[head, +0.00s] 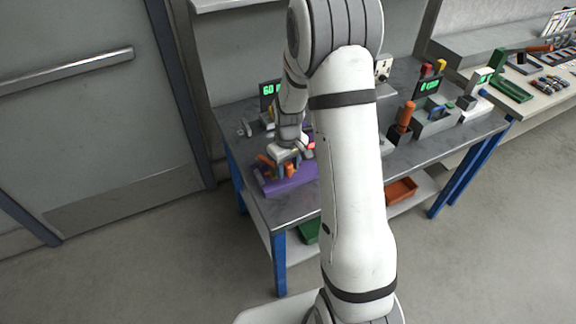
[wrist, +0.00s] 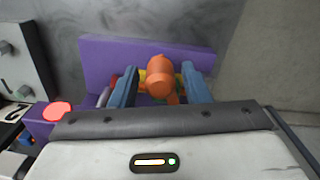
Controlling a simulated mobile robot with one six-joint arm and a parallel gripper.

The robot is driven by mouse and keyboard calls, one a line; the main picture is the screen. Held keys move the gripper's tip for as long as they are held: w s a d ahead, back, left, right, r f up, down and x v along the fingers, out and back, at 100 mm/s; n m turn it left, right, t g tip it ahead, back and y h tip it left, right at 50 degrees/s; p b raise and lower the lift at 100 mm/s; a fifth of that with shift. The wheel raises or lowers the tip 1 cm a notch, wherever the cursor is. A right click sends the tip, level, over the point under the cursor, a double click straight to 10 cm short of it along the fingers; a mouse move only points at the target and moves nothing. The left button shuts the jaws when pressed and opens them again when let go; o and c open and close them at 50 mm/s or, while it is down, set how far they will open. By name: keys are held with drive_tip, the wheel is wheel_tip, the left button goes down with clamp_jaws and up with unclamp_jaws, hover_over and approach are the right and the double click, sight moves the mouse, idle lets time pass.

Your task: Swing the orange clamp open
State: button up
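The orange clamp (wrist: 160,77) stands on a purple base (wrist: 105,55) in the wrist view. Its rounded orange end shows between the two blue-grey fingers of my gripper (wrist: 159,70). The fingers are apart, with a gap on each side of the orange end, so my gripper is open around it. Yellow, red and green bits show behind it, partly hidden by the fingers. In the head view, my gripper (head: 287,160) is low over the purple base (head: 305,184), at the left front of the bench. Orange parts show beside and below the fingers.
The grey bench (head: 300,208) has a lit green display (head: 268,90) behind my gripper. An upright orange handle (head: 406,116) and another display unit (head: 428,88) stand to the right. A red button (wrist: 56,111) is at the left in the wrist view. An orange bin (head: 401,191) sits below.

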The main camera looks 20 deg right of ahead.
clamp_jaws()
